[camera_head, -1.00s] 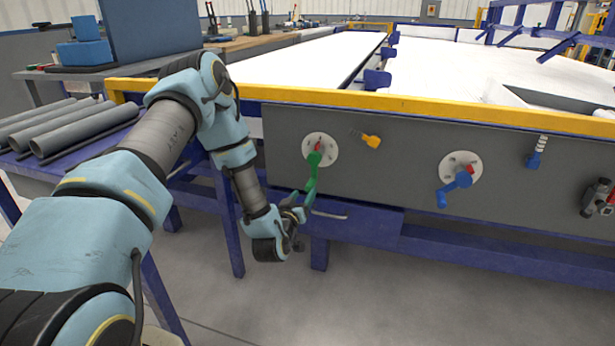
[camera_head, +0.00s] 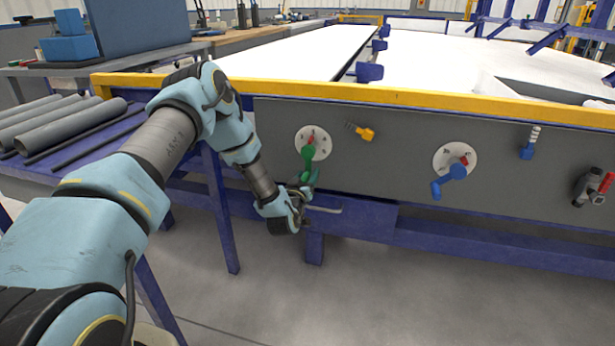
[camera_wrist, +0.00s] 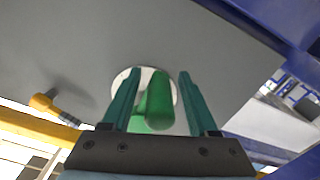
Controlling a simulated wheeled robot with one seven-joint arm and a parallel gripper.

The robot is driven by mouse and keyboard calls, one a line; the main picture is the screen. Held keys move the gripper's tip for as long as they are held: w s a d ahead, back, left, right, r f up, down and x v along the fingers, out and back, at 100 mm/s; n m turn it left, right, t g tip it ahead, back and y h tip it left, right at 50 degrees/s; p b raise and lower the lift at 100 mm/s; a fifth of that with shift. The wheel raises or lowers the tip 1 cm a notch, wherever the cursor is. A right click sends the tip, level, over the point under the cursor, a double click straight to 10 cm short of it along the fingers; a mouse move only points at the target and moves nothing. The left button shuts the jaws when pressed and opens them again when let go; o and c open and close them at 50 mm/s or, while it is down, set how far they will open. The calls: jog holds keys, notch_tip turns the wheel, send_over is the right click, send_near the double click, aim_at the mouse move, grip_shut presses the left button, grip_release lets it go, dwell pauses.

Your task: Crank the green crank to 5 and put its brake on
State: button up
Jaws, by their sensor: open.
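The green crank (camera_head: 307,156) is mounted on a white round dial (camera_head: 313,142) with a small red part near its hub, on the grey panel. Its arm hangs roughly downward. My gripper (camera_head: 308,181) is just below the crank in the head view. In the wrist view my gripper (camera_wrist: 160,74) is open, with one finger on each side of the green crank handle (camera_wrist: 160,103). Gaps show between handle and fingers. The dial numbers are too small to read. A yellow-handled lever (camera_head: 366,134) sits right of the dial; it also shows in the wrist view (camera_wrist: 42,102).
A blue crank (camera_head: 450,180) on another white dial and a blue-handled lever (camera_head: 527,151) are farther right on the panel. A yellow rail (camera_head: 420,105) runs above the panel and a blue beam (camera_head: 370,222) below it. Grey pipes (camera_head: 75,126) lie at left.

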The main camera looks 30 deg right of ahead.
jog(key=shift+w+d, duration=0.15)
grip_shut()
dwell(0.4)
dwell(1.0)
